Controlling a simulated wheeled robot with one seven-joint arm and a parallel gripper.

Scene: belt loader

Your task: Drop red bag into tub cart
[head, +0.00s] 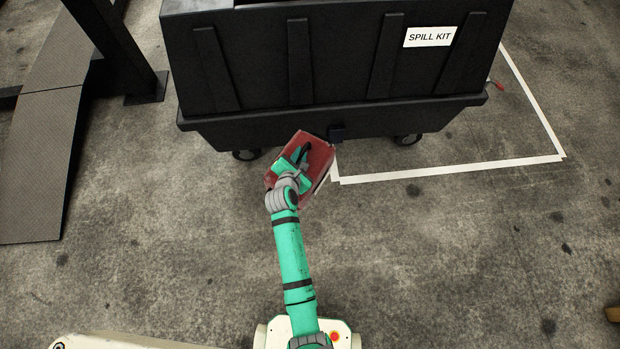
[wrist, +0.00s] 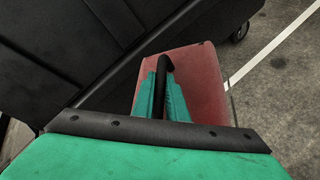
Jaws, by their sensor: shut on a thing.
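The red bag (head: 318,157) hangs from my gripper (head: 298,160) in front of the black cart in the head view. My gripper is shut on the bag's dark handle. The wrist view shows the handle between the green fingers (wrist: 164,100) and the red bag (wrist: 205,85) beyond them. The black tub cart (head: 270,65), labelled "SPILL KIT", stands on wheels at the top of the head view. Its side wall (wrist: 70,50) also fills the left of the wrist view. The bag appears close to the cart's near side; I cannot tell whether they touch. The tub's inside is hidden.
A grey ramp with a dark post (head: 125,50) stands at the left. White floor lines (head: 450,172) run along the cart's right side. The concrete floor around my base is mostly clear, with a small brown object (head: 612,314) at the right edge.

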